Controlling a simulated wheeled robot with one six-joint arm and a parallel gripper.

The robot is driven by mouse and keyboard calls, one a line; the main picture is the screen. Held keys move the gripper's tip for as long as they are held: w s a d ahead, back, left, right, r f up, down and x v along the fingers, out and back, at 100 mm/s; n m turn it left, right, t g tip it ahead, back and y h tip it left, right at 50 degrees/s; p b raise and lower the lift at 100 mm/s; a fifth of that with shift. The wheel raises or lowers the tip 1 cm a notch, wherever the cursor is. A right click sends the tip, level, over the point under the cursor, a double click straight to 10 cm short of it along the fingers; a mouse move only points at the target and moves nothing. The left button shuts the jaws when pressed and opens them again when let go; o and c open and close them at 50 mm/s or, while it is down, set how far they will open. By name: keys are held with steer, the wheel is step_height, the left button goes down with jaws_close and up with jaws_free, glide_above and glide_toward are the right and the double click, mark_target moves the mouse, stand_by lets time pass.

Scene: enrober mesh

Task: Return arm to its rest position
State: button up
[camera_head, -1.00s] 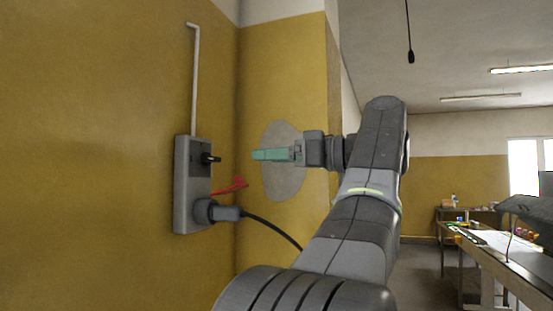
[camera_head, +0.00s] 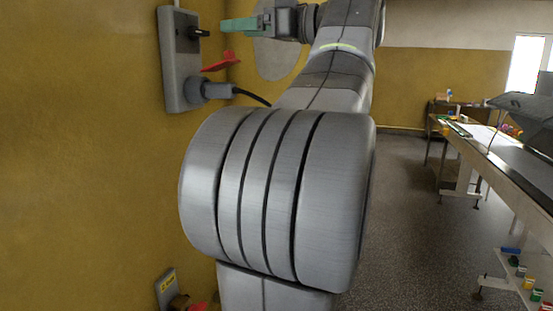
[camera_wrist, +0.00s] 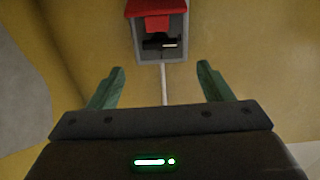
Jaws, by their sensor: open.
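My gripper (camera_head: 238,24) has green fingers and is at the top of the head view, pointing left toward the wall box. In the wrist view my gripper (camera_wrist: 160,88) is open, its two fingers apart with nothing between them. The grey wall box (camera_head: 180,60) carries a black handle (camera_head: 199,32) and a plug with a black cable (camera_head: 215,90). A red flap (camera_head: 222,63) sticks out from its side. The wrist view shows the box (camera_wrist: 175,50) ahead, apart from the fingers, with the red flap (camera_wrist: 156,10) at its top.
A yellow wall (camera_head: 90,150) stands close on the left. A small labelled box (camera_head: 166,288) is low on it. A long bench (camera_head: 500,155) with coloured items stands at the right. The grey floor (camera_head: 400,220) between is clear.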

mark_target(203, 32)
steer(key=p+x, duration=0.2)
steer(key=x, duration=0.7)
steer(key=shift+a, duration=0.2)
steer(key=shift+d, duration=0.1)
